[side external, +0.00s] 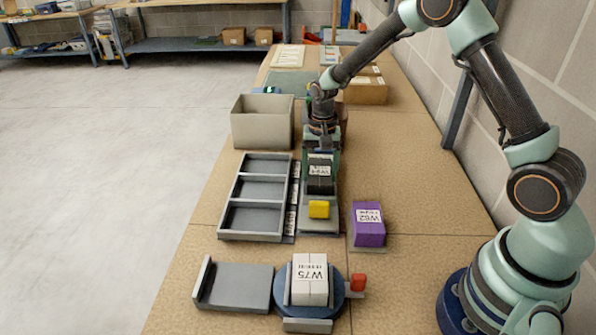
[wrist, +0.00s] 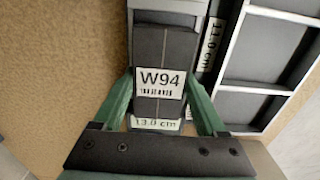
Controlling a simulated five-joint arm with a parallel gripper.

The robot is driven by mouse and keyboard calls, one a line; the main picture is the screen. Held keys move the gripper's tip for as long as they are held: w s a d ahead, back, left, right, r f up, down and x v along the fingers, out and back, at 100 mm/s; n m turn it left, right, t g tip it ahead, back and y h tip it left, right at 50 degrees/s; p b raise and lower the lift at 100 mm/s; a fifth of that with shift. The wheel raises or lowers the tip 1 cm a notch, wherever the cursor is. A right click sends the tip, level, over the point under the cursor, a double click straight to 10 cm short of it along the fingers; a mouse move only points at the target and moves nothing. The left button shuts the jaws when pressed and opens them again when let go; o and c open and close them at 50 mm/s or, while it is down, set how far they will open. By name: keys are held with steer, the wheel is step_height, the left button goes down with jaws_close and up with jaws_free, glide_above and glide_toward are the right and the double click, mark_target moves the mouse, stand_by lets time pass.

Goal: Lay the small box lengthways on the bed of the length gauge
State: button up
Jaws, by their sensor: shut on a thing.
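The small box (side external: 320,186) is dark grey with a white W94 label. In the side view it sits over the grey bed of the length gauge (side external: 319,229), long side running along the bed, behind a yellow block (side external: 319,209). My gripper (side external: 321,163) is shut on the box. In the wrist view the box (wrist: 150,42) lies between the two green fingers of my gripper (wrist: 159,80). A 13.0 cm label shows below W94. I cannot tell whether the box touches the bed.
A grey three-compartment tray (side external: 254,188) stands to the left, beside a strip of labels. A purple box (side external: 369,226) is at the right. A white W75 box (side external: 310,280) sits on a blue round fixture in front. A grey bin (side external: 262,124) stands behind left.

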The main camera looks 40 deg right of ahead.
steer(key=shift+f, duration=0.3)
stand_by(0.4)
steer(key=o, duration=1.4)
step_height(320, 180, up, 12)
steer(key=shift+r, duration=0.1)
steer(key=s+a+r+n+t, duration=0.1)
steer(key=s+r+n, duration=0.3)
steer(key=s, duration=0.4)
steer(key=s+a+r+n+t, duration=0.2)
steer(key=s+r+n+t, duration=0.2)
steer(key=s, duration=0.5)
step_height(320, 180, up, 3)
steer(key=shift+a+f+n+t, duration=0.15)
steer(key=shift+n+t, duration=0.15)
steer(key=shift+n, duration=0.2)
